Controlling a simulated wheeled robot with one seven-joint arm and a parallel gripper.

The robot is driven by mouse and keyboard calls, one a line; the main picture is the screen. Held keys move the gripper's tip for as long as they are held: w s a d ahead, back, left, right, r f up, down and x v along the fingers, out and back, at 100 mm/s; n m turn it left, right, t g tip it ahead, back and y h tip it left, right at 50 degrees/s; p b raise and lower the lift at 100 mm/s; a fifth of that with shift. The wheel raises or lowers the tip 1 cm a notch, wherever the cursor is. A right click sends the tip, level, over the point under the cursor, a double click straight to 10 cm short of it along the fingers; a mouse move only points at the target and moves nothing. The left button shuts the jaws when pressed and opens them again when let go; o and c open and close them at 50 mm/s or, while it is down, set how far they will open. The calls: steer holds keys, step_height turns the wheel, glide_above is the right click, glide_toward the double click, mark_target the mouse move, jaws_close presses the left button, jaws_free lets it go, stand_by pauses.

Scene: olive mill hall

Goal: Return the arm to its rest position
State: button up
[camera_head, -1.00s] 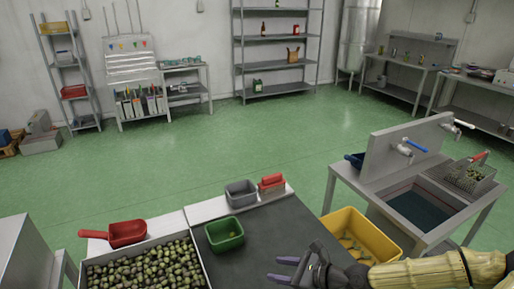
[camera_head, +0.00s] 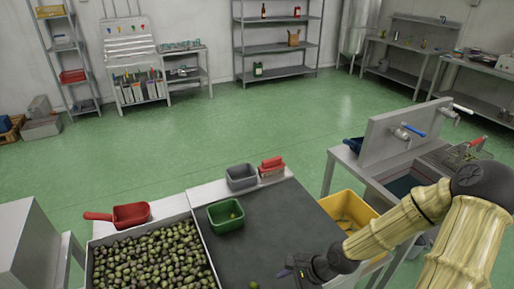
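My arm, in a pale yellow ribbed sleeve, reaches in from the right edge. My gripper (camera_head: 287,273) is low over the dark work surface (camera_head: 275,222), near the bottom of the view. No held object shows. A small green olive (camera_head: 253,285) lies on the dark surface to the left of the gripper, apart from it.
An olive-filled tray (camera_head: 212,262) stands left, with a red scoop (camera_head: 130,214) behind it. A green tub (camera_head: 226,216), grey tub (camera_head: 241,177) and red-handled item (camera_head: 272,166) sit behind. My forearm partly covers a yellow crate (camera_head: 345,206) and the sink (camera_head: 375,186).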

steer(key=d+n, duration=0.1)
steer(key=n+h, duration=0.1)
steer(key=s+d+r+n+h, duration=0.1)
steer(key=shift+d+n+g+p, duration=0.3)
steer(key=shift+d+g, duration=0.05)
steer(key=shift+g, duration=0.05)
steer(key=s+d+r+n+t+h+p, duration=0.1)
steer(key=d+r+n+h, duration=0.1)
steer(key=r+n, duration=0.3)
steer(key=s+d+r+n+t+h+p, duration=0.1)
steer(key=d+r+n+h, duration=0.1)
steer(key=r+n, duration=0.4)
step_height(320, 180, up, 6)
steer(key=shift+d+f+h, duration=0.2)
steer(key=shift+f+h, duration=0.05)
steer(key=shift+h, duration=0.15)
steer(key=shift+s, duration=0.2)
